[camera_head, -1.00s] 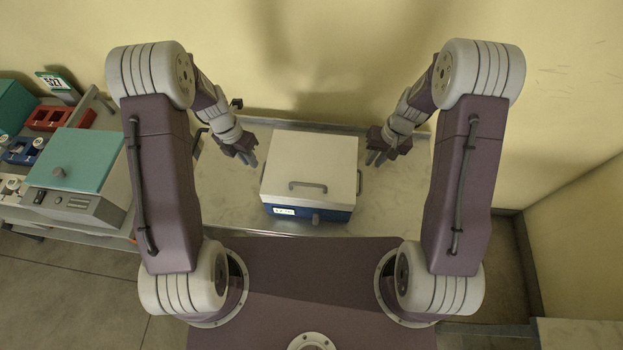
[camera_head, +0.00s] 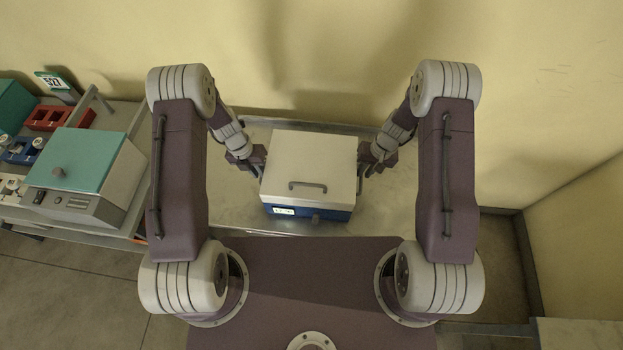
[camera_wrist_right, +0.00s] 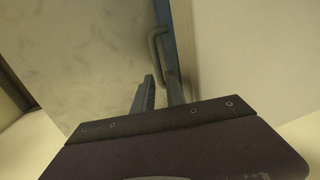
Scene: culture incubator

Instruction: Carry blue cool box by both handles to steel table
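The blue cool box (camera_head: 325,214) has a white lid with a grey handle on top and stands on a pale, mottled metal-edged table (camera_head: 395,205). My left gripper (camera_head: 258,162) is beside the box's left side, its fingers apart; the left side handle is hidden there. My right gripper (camera_head: 366,166) is beside the right side. In the right wrist view its two fingers (camera_wrist_right: 160,88) are apart, with the grey side handle (camera_wrist_right: 157,50) just ahead of and close to the fingertips. I cannot tell whether the fingers straddle it.
To the left, a side bench holds a teal-lidded grey instrument (camera_head: 85,165), a red rack (camera_head: 58,118) and a blue rack (camera_head: 22,150). A yellow wall (camera_head: 340,60) stands close behind the table. Open floor (camera_head: 75,285) lies at lower left.

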